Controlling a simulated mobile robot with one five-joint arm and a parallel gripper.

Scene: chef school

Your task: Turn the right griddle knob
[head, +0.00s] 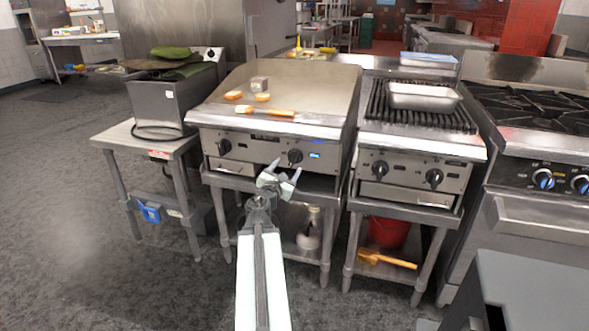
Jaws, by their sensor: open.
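The griddle (300,85) is a steel unit with a flat cooking plate and a front panel. Its right knob (295,156) is black and sits on the panel, left of a small blue-lit mark. Its left knob (224,146) is also black, further left on the panel. My gripper (287,170) is open and empty. In the picture it is just below and slightly left of the right knob, with its fingertips pointing up towards the panel. I cannot tell how far it is from the panel, but I see no contact with the knob.
A char grill (415,148) with two knobs and a metal tray (423,96) stands right of the griddle. A stove (535,150) is at far right. A fryer (165,100) stands on a table at left. A grey surface (535,290) is at lower right. Floor is open at left.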

